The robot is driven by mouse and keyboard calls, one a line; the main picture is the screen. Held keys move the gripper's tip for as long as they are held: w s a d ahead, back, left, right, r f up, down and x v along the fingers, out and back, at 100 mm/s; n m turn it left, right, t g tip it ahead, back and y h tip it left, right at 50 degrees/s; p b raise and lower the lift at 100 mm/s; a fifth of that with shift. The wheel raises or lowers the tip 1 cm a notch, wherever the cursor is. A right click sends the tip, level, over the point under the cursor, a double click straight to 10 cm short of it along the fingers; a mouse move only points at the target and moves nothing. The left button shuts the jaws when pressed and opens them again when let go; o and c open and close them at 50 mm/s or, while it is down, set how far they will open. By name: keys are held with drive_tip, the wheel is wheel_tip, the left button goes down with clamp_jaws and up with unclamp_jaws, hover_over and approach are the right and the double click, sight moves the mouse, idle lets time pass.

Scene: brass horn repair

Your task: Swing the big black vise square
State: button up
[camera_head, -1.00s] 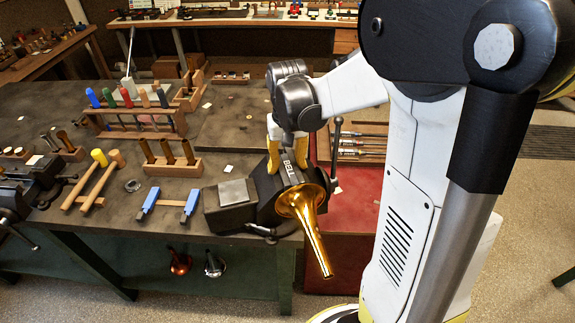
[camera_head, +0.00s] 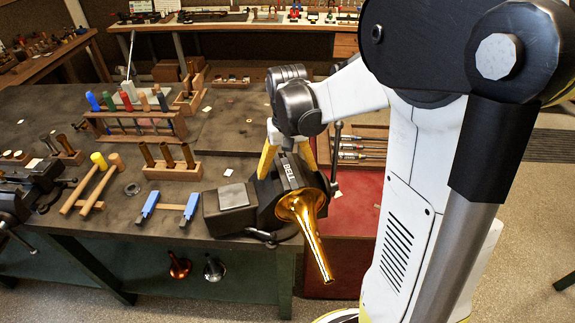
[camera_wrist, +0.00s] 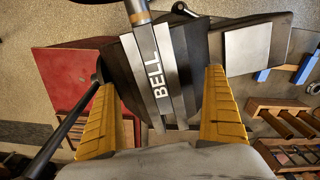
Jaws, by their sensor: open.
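The big black vise (camera_head: 266,200) stands at the front right corner of the workbench. Its jaw part carries the word BELL, and a brass bell (camera_head: 308,222) sticks out of its front, pointing down past the bench edge. The vise also shows in the wrist view (camera_wrist: 192,75), with the BELL lettering between my fingers. My gripper (camera_head: 288,162) is above and behind the jaw part with its yellow fingers spread wide. In the wrist view my gripper (camera_wrist: 160,110) has one finger on each side of the vise, with gaps visible. It holds nothing.
Blue-ended tools (camera_head: 150,203), mallets (camera_head: 98,180) and a rack of punches (camera_head: 170,160) lie left of the vise. A smaller vise (camera_head: 28,190) is at the far left. A red surface (camera_head: 355,205) with a tool tray lies right of it.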

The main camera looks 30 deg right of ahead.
wheel_tip(320, 180, up, 12)
idle(0.4)
drive_tip(key=shift+f, duration=0.15)
